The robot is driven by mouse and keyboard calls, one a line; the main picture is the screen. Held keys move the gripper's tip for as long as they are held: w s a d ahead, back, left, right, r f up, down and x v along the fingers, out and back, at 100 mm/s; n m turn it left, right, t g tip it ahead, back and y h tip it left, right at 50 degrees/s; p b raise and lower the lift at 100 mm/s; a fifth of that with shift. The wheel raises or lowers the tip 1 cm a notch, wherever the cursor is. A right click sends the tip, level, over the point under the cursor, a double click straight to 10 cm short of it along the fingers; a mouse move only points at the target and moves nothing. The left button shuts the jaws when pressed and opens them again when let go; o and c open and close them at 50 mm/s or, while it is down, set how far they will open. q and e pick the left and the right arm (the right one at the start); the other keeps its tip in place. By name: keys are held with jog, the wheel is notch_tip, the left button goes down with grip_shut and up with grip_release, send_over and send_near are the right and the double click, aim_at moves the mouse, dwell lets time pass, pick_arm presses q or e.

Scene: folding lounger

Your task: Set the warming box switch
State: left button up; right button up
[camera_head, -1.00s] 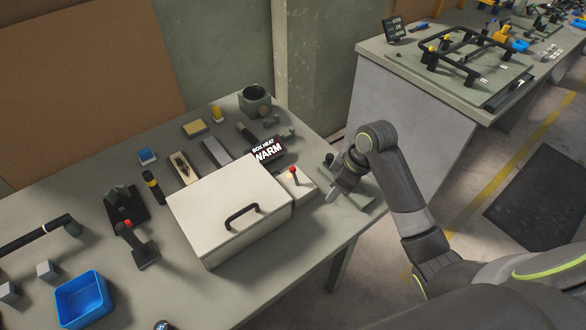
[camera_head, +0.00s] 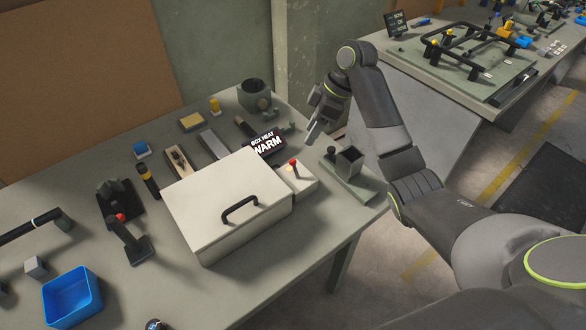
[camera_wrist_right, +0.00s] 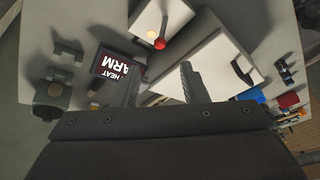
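The white warming box (camera_head: 228,203) with a black handle stands on the workbench, its lid down. At its right side is a small white switch base (camera_head: 299,182) with a red-tipped lever (camera_head: 293,163). Behind it a black sign (camera_head: 265,143) reads "BOX HEAT WARM". My right gripper (camera_head: 314,130) is in the air above and behind the switch, apart from it. In the right wrist view its two fingers (camera_wrist_right: 160,82) are spread with nothing between them, and the red knob (camera_wrist_right: 159,44) lies beyond them. My left gripper does not show.
A grey fixture with a square block (camera_head: 349,161) stands right of the switch at the bench edge. A blue bin (camera_head: 73,297) is at front left. Small tools and a dark cup (camera_head: 254,96) lie behind the box.

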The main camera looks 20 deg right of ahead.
aim_at(295, 160)
jog(key=b+x, duration=0.4)
jog(key=x, duration=0.3)
jog(key=shift+d+b, duration=0.1)
jog(key=shift+b, duration=0.25)
jog(key=shift+p+x, duration=0.45)
jog(key=shift+x, duration=2.3)
jog(key=shift+r, duration=0.1)
grip_shut()
